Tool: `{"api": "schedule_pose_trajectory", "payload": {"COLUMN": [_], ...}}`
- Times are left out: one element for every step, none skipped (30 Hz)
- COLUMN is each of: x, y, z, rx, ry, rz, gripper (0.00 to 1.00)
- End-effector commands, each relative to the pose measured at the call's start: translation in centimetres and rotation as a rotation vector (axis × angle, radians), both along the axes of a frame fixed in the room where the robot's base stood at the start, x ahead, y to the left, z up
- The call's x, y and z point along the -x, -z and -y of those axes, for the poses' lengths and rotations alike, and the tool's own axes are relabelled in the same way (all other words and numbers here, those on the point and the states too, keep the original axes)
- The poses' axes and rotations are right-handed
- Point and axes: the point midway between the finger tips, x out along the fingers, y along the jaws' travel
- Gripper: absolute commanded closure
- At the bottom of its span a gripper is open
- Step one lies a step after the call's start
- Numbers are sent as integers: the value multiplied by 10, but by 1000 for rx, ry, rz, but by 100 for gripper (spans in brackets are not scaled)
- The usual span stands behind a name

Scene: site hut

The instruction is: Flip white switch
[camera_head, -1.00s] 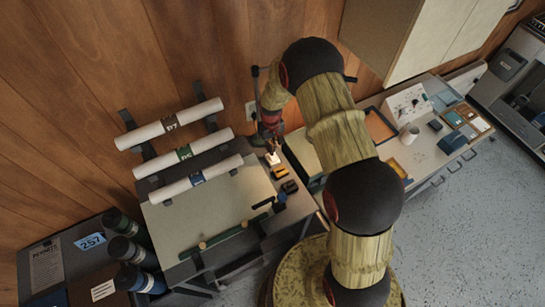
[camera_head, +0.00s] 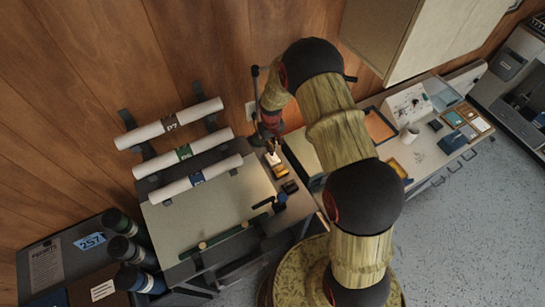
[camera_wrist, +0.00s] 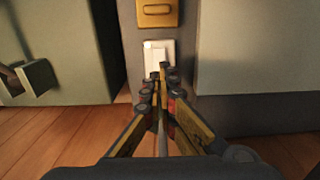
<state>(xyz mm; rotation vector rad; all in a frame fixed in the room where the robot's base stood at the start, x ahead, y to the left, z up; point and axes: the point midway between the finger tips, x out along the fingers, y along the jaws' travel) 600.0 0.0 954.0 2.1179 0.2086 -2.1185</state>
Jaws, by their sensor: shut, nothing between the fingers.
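The white switch (camera_wrist: 157,52) is a small rocker in a white plate on a dark grey strip, upright in the middle of the wrist view. In the head view the white switch (camera_head: 272,158) sits at the top of a short row beside the drawing board. My gripper (camera_wrist: 161,72) is shut and empty. Its fingertips overlap the lower part of the switch in the wrist view; I cannot tell whether they touch it. In the head view my gripper (camera_head: 273,145) is just above the switch, and small there.
A yellow switch (camera_head: 280,171) and a dark one (camera_head: 290,186) lie below the white switch in the head view. The drawing board (camera_head: 215,215) is to the left, with rolled papers (camera_head: 185,152) above it. A wood wall (camera_head: 90,60) stands behind. A desk (camera_head: 425,150) is at right.

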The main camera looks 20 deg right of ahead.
Motion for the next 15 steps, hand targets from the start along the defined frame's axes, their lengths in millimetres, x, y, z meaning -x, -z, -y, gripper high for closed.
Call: {"api": "schedule_pose_trajectory", "payload": {"x": [0,0,0,0,0,0,0,0,0,0,0,0,0,0,0], "y": [1,2,2,3,3,4,4,4,5,5,6,6,7,7,8], "z": [0,0,0,0,0,0,0,0,0,0,0,0,0,0,0], "rx": [0,0,0,0,0,0,0,0,0,0,0,0,0,0,0], "ry": [0,0,0,0,0,0,0,0,0,0,0,0,0,0,0], "rz": [0,0,0,0,0,0,0,0,0,0,0,0,0,0,0], "gripper": [100,100,100,100,100,100,100,100,100,100,100,100,100,100,100]}}
